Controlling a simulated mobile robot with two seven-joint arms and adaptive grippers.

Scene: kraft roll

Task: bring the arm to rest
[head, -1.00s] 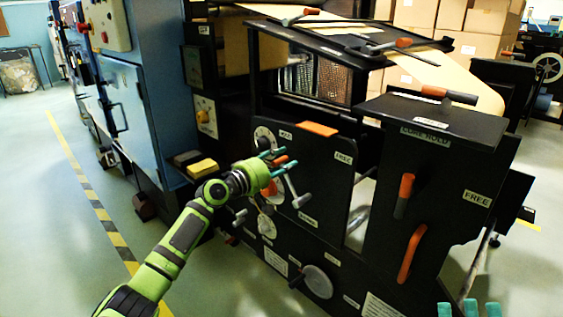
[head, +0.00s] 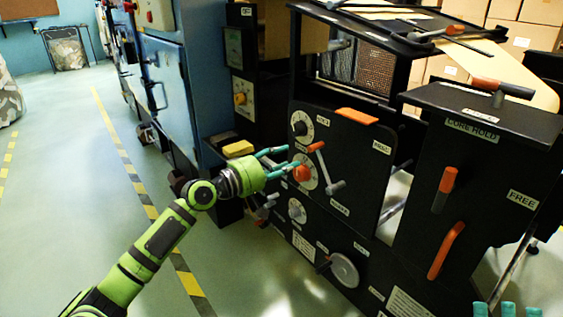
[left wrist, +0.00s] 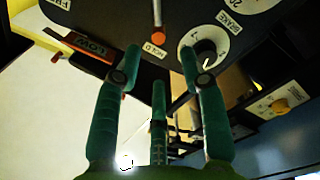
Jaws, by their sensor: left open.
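My left arm (head: 165,232) comes in from the lower left, lime green and grey. My left gripper (head: 278,160), with teal fingers, is open beside the machine's black front panel, near a dial with an orange-red knob (head: 302,173). In the left wrist view the spread fingers (left wrist: 160,75) hold nothing; a white dial with a black knob (left wrist: 207,50) shows just beyond the right finger. At the lower right edge of the head view only the teal fingertips of my right gripper (head: 508,309) show. They stand apart, with nothing visible between them.
The black machine has a grey-and-orange lever (head: 325,165), orange handles (head: 446,250) and a grey handwheel (head: 344,269) on its front. A blue cabinet (head: 182,90) stands behind my left gripper. Cardboard boxes (head: 515,40) are stacked behind. The floor at left (head: 60,180) is clear.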

